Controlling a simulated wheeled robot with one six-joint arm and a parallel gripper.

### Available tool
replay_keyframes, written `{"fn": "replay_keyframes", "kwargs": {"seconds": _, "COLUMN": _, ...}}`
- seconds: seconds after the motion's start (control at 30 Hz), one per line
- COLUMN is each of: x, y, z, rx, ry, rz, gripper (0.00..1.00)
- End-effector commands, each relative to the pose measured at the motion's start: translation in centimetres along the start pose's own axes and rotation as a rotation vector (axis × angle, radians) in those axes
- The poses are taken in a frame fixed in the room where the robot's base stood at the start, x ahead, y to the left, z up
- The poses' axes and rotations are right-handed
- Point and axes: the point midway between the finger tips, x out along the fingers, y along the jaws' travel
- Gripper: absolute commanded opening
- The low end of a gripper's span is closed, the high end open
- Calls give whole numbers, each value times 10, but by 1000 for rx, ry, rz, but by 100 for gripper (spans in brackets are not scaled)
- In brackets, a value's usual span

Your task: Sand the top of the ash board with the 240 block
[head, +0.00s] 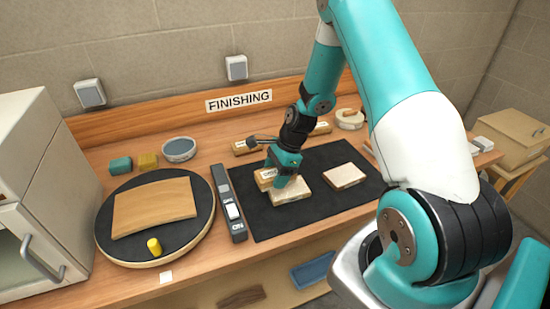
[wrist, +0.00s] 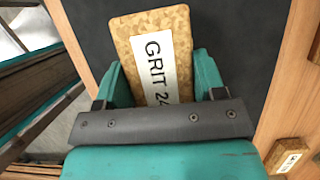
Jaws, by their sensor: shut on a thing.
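My gripper (head: 284,172) is shut on a tan sanding block (wrist: 152,45) whose label reads "GRIT 24", its end covered by the gripper. The block also shows in the head view (head: 264,178). No marking tells me which one is ash.
A round black turntable (head: 112,232) at left bears a curved wooden panel (head: 155,206) and a yellow knob (head: 154,247). A switch strip (head: 230,205) borders the mat (head: 330,211). More labelled blocks (head: 245,147) and a grey bowl (head: 179,149) stand behind. The mat's front right is clear.

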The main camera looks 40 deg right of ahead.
Motion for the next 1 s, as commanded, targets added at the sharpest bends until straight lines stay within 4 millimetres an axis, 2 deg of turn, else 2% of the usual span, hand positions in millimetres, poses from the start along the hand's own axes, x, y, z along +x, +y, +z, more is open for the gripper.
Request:
{"fn": "replay_keyframes", "kwargs": {"seconds": 0.03, "x": -8, "y": 0, "z": 3, "rx": 0, "ry": 0, "rz": 0, "gripper": 41}}
{"fn": "replay_keyframes", "kwargs": {"seconds": 0.37, "x": -33, "y": 0, "z": 13, "rx": 1, "ry": 0, "rz": 0, "gripper": 41}}
{"fn": "replay_keyframes", "kwargs": {"seconds": 1.0, "x": -33, "y": 0, "z": 13, "rx": -3, "ry": 0, "rz": 2, "gripper": 41}}
